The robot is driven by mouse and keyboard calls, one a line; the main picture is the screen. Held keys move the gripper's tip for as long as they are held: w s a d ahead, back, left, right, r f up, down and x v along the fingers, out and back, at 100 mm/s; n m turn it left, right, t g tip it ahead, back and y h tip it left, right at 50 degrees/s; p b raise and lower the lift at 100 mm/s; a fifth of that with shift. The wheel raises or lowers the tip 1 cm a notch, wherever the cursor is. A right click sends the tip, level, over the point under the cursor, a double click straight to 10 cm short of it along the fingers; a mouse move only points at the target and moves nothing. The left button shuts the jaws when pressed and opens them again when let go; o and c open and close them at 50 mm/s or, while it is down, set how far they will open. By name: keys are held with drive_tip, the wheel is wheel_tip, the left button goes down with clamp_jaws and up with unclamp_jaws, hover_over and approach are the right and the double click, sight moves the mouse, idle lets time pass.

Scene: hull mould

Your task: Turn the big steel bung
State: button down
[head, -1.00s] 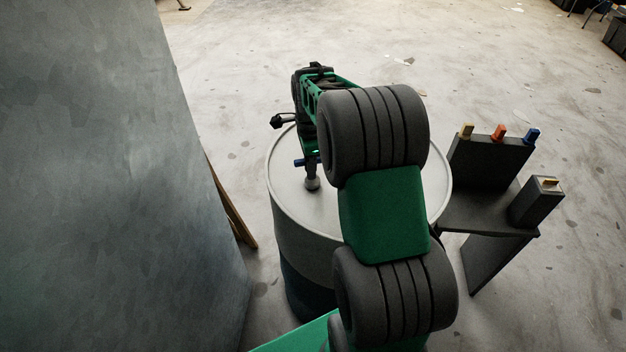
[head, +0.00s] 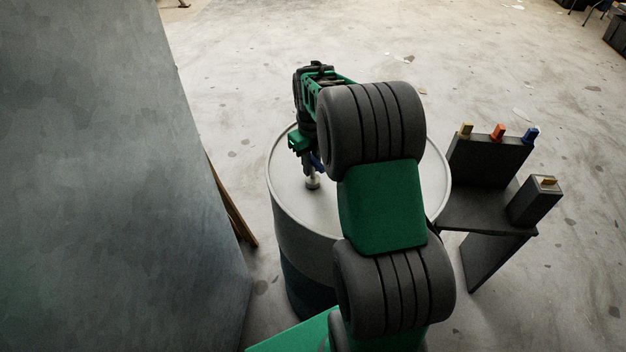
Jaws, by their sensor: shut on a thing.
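The big steel bung (head: 313,183) is a small, pale grey round piece on the drum's light lid (head: 375,215), left of the lid's middle in the head view. My gripper (head: 312,171) points straight down over it and is shut on it, as far as the small view shows. The fingertips are dark and meet the bung's top, hiding part of it. A small blue part shows at the jaws; I cannot tell whether it belongs to my gripper. The thread and any gap under the bung are too small to make out.
The drum (head: 304,236) stands on open concrete floor. A large grey panel (head: 90,180) rises close on its left. A dark stand (head: 488,207) on its right carries yellow, orange and blue topped pieces. My arm covers the right part of the lid.

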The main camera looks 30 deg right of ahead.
drive_tip(key=shift+r+p, duration=1.4)
drive_tip(key=shift+r, duration=1.05)
